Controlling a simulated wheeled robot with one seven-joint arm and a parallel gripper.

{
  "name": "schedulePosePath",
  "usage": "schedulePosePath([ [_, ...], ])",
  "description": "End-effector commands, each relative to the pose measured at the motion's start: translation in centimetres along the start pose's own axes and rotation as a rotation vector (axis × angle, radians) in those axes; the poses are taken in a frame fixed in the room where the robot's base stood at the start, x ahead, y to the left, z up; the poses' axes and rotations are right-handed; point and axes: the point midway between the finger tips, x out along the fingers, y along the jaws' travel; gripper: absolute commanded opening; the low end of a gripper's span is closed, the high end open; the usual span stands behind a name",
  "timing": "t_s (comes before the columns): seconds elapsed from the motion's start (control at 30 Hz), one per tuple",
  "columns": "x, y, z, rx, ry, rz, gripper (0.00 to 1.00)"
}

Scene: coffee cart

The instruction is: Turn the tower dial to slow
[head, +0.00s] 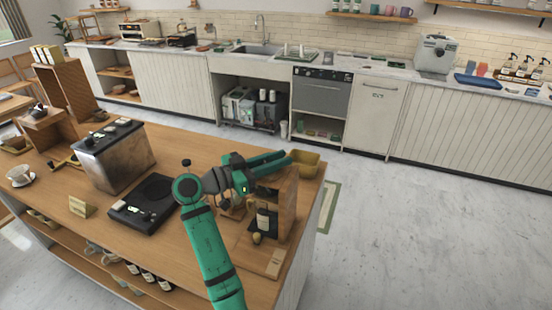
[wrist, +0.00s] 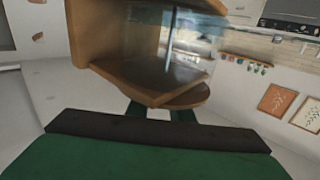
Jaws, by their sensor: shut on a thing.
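My green gripper (head: 279,160) is at the top of the tower. In the wrist view, the tower's wooden frame (wrist: 92,30) and a clear glass vessel (wrist: 170,48) fill the upper middle. My fingers (wrist: 160,113) reach up to the rounded wooden shelf (wrist: 190,97), which hides their tips. The gripper is shut on a part of the tower. I cannot make out the dial or its setting.
A tan container (head: 307,161) sits just behind the tower at the counter corner. A black scale-like device (head: 141,211) and a steel machine (head: 115,165) stand to the left. The floor (head: 420,220) to the right is clear.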

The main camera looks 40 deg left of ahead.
Motion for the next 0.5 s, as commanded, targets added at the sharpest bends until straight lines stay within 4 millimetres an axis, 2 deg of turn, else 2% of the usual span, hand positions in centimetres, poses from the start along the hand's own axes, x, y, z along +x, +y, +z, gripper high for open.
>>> schedulePosePath([
  [0.2, 0.05, 0.28, -0.13, 0.000, 0.002, 0.100, 0.00],
  [0.5, 0.03, 0.53, -0.07, 0.000, 0.000, 0.155, 0.00],
])
